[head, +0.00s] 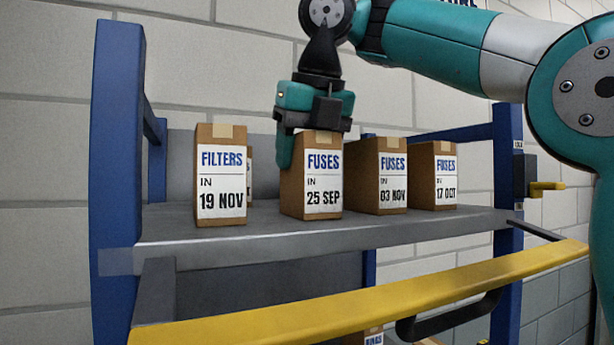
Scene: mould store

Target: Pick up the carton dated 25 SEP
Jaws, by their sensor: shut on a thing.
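The carton dated 25 SEP (323,195) is a brown box with a white label reading FUSES, IN, 25 SEP. It is upright at the shelf, second from the left in the front row. My gripper (313,145) comes down on it from above and is shut on its upper part. One teal finger shows along the left side of the carton; the other finger is hidden. I cannot tell whether the carton's base touches the shelf.
The grey shelf (265,233) also holds a FILTERS carton 19 NOV (221,190) at left, and FUSES cartons 03 NOV (393,190) and 17 OCT (444,185) at right. Another box is partly hidden behind FILTERS. Blue posts (117,130) flank the shelf; a yellow bar (380,295) crosses in front, lower down.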

